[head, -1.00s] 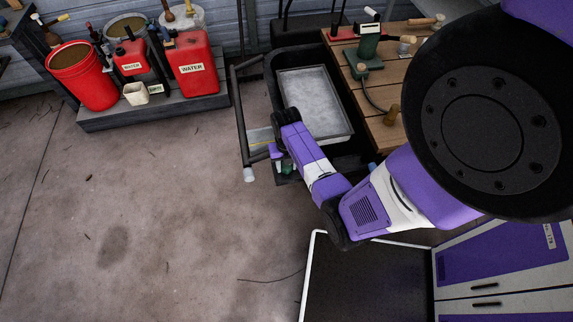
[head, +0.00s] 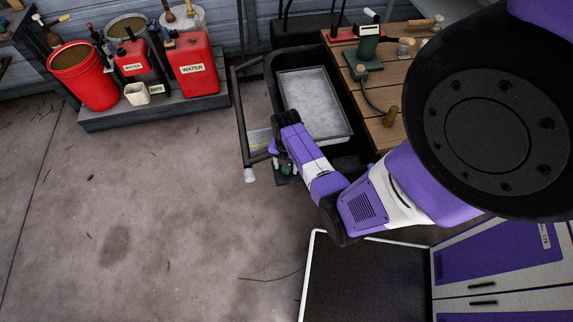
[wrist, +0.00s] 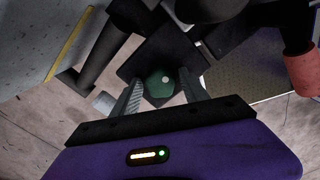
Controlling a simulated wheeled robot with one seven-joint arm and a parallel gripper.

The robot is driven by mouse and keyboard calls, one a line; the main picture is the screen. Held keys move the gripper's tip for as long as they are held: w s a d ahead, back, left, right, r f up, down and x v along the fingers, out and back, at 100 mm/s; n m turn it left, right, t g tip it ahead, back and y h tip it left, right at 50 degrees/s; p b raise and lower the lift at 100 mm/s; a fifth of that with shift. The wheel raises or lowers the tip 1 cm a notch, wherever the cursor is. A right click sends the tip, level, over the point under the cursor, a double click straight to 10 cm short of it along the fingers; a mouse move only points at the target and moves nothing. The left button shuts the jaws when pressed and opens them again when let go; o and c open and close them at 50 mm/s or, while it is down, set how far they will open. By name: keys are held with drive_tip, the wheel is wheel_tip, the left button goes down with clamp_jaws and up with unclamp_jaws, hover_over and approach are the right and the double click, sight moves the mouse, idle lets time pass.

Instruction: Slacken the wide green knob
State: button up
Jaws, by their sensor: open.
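The wide green knob (wrist: 160,85) shows in the wrist view, with a pale dot on its face and a dark square plate behind it. My gripper (wrist: 161,97) is open, and its two grey fingers stand on either side of the knob. I cannot tell whether either finger touches it. In the head view a small part of the green knob (head: 287,169) shows beside my gripper (head: 280,160), low at the near end of the black caddy (head: 270,85). My wrist hides most of that area.
A grey tray (head: 315,105) lies in the caddy. A wooden top (head: 390,90) with a green device (head: 368,45) is to its right. A metal tube frame (head: 240,115) runs along its left. Red water cans (head: 195,62) stand on a low platform at back left. The floor at left is clear.

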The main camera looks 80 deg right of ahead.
drive_tip(key=m+p, duration=0.1)
drive_tip(key=m, duration=0.4)
drive_tip(key=shift+m, duration=0.5)
drive_tip(key=m+p, duration=0.1)
drive_tip(key=m, duration=0.4)
drive_tip(key=shift+m, duration=0.3)
drive_tip(key=m+p, duration=0.1)
drive_tip(key=m, duration=0.5)
drive_tip(key=shift+m, duration=0.3)
